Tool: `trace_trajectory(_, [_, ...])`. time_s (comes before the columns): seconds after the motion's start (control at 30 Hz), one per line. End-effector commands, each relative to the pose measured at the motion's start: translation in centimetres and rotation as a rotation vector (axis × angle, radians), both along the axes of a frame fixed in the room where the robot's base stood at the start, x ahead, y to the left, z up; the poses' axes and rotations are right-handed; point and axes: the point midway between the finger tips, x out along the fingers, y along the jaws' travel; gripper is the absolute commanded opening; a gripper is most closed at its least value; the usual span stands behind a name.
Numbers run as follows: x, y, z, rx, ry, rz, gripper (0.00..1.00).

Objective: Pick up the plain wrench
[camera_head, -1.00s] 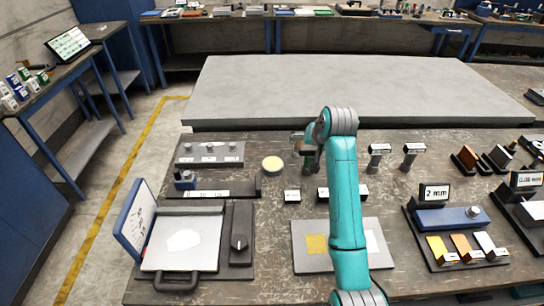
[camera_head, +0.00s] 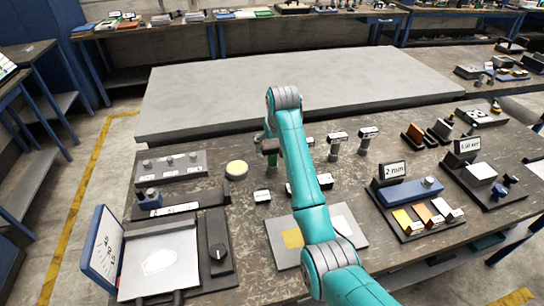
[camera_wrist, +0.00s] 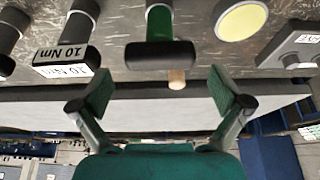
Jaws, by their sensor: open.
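An unlabelled tool with a dark bar-shaped head and green shaft, which looks like the plain wrench (camera_wrist: 160,54), is at the top middle of the wrist view. In the head view its dark head (camera_head: 268,146) shows just left of my arm. My gripper (camera_wrist: 166,92) is open and empty, its green-padded fingers spread to either side of the tool's line. The tool appears beyond the fingertips, not between the pads. Two similar tools with white labels (camera_head: 337,137) (camera_head: 368,132) stand to the right; one label reads 10 Nm in the wrist view (camera_wrist: 68,58).
A yellow-topped disc (camera_head: 236,169) stands left of the tool. A scale-like device with a blue-framed display (camera_head: 103,247) is at front left. A plate with a yellow square (camera_head: 292,238) lies under my arm's side. A large grey slab (camera_head: 300,88) lies behind, mostly bare.

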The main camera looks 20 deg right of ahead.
Motion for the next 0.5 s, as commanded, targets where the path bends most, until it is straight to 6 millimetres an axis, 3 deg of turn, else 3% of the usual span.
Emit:
trace_trajectory(0.23, [0.9,0.1,-3.4,0.000,0.003,0.000,1.00])
trace_trajectory(0.5, [1.3,0.1,-4.1,0.000,0.001,0.000,1.00])
